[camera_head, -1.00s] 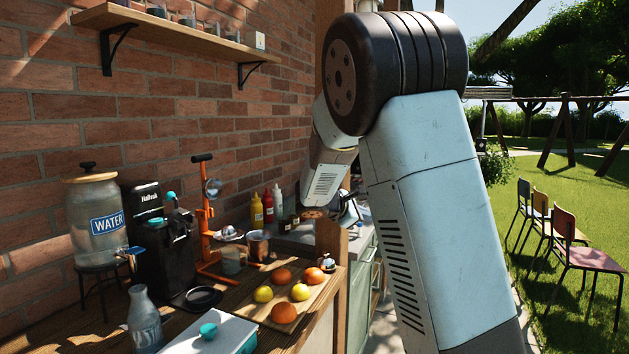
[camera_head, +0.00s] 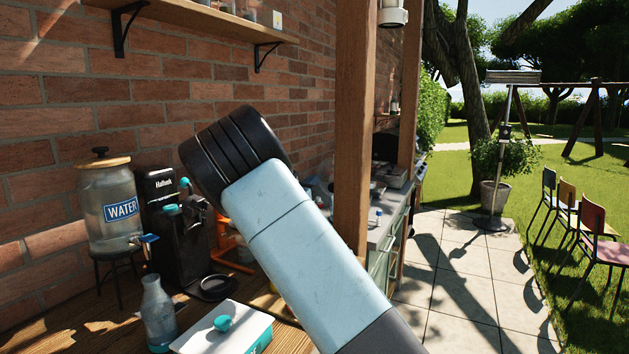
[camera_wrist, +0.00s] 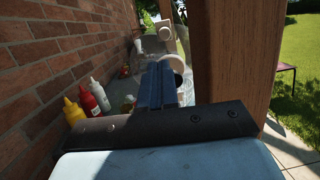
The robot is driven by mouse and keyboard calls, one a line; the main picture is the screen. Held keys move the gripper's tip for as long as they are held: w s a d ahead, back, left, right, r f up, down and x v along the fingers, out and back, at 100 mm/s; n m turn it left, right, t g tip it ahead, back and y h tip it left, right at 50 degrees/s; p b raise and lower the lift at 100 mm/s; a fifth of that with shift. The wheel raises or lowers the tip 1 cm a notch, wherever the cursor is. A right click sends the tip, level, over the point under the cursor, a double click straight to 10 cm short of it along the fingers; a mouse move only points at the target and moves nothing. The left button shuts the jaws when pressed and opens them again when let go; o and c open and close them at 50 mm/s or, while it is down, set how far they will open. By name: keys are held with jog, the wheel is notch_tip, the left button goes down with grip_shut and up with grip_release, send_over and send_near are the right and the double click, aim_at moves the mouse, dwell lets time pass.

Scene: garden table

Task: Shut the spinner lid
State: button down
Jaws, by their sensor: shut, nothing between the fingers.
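My gripper (camera_wrist: 158,72) shows in the wrist view with its two dark fingers together, shut and empty. In the head view it is hidden behind my arm. Beyond the fingers in the wrist view is a clear, rounded, see-through shape (camera_wrist: 152,45), possibly the spinner's lid, beside a pale round ring (camera_wrist: 176,63). The fingers overlap this shape in the picture; I cannot tell whether they touch it. The spinner's bowl and hinge cannot be made out. No spinner can be picked out in the head view, where my arm covers much of the counter.
A wooden post (camera_head: 354,140) stands close at right, also large in the wrist view (camera_wrist: 235,60). Yellow, red and white squeeze bottles (camera_wrist: 75,115) line the brick wall. A water dispenser (camera_head: 108,205), black machine (camera_head: 165,235), glass bottle (camera_head: 158,310) and white-lidded box (camera_head: 225,328) stand at left.

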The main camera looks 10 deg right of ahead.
send_near(330, 166)
jog(key=d+r, duration=0.1)
jog(key=w+d+r, duration=0.1)
jog(key=d, duration=0.1)
jog(key=d+r, duration=0.1)
jog(key=shift+w+d+r, duration=0.2)
jog(key=shift+w+d, duration=0.1)
jog(key=shift+w, duration=0.05)
jog(key=shift+d, duration=0.15)
